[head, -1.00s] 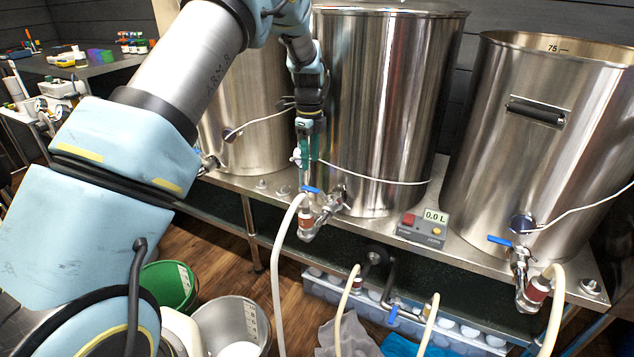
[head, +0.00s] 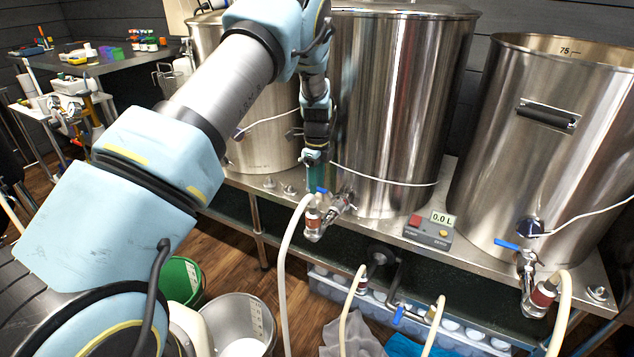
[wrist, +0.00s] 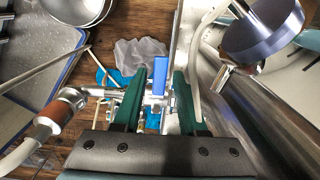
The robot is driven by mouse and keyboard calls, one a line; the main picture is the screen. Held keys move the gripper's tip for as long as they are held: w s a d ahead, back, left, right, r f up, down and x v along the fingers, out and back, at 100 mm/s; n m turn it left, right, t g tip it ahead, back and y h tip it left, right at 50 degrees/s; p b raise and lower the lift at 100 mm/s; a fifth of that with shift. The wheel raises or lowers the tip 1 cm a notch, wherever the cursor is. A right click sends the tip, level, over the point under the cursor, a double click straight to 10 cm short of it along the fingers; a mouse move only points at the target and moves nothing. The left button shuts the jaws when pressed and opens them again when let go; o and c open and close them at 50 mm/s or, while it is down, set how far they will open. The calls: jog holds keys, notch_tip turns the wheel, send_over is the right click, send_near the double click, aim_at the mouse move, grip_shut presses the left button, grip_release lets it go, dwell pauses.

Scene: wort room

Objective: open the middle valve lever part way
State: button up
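The middle valve (head: 335,206) sits at the foot of the middle steel kettle (head: 395,110), with a pale hose on its outlet. Its small blue lever (head: 321,190) is partly covered by my gripper (head: 316,182), which points down from above. In the wrist view the blue lever (wrist: 158,78) stands between the two green fingers of my gripper (wrist: 162,82). The fingers are apart, with a gap showing on the right side of the lever.
A right-hand kettle (head: 535,140) has its own blue-lever valve (head: 508,244). A red and grey box reading 0.0 L (head: 430,230) stands on the steel bench. A lower valve (head: 398,314) with hoses, a green bucket (head: 182,280) and a pale bucket (head: 240,320) are below.

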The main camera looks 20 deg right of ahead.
grip_shut()
dwell(1.1)
